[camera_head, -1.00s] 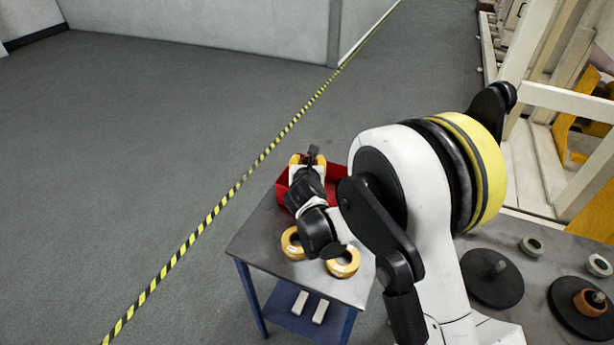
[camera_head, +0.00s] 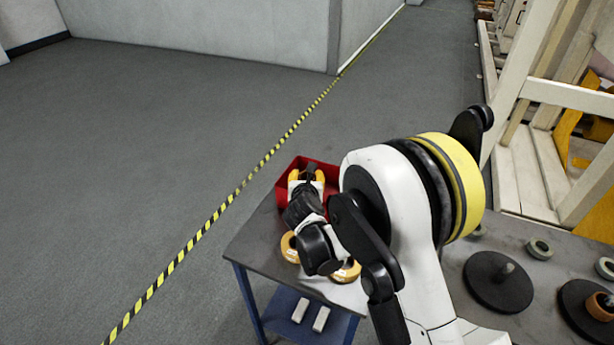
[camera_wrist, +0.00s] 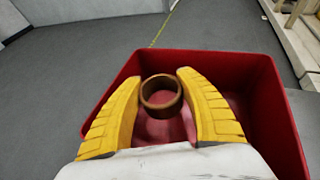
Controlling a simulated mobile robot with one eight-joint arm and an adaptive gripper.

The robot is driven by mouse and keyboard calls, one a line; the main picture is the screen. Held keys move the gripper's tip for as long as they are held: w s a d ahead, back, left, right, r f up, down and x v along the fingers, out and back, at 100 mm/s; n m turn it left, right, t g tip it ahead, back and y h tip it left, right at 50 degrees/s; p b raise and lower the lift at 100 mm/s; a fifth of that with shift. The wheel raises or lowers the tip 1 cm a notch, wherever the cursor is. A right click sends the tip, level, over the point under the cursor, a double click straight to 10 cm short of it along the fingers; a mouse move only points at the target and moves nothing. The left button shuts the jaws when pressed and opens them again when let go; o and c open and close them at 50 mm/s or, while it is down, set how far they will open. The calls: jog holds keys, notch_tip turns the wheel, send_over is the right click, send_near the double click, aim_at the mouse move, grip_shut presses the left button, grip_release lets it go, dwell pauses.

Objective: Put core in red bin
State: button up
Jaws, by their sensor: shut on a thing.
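The core is a brown ring (camera_wrist: 161,96) between the two yellow fingers of my gripper (camera_wrist: 160,88) in the wrist view. The fingers are closed in on its sides. The core is over the inside of the red bin (camera_wrist: 262,90), with the bin's floor and walls visible around and below it. In the head view, my gripper (camera_head: 306,176) is above the red bin (camera_head: 330,172) at the far end of the small table. The core cannot be made out there. How high it is above the bin floor is hard to tell.
The small grey-topped table (camera_head: 255,245) also holds yellow tape rolls (camera_head: 290,246), partly behind my arm. A workbench (camera_head: 525,245) at right carries black discs (camera_head: 498,281) and small rings (camera_head: 538,249). Open floor lies at left.

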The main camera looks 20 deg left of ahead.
jog(key=o, duration=0.8)
jog(key=shift+f, duration=0.1)
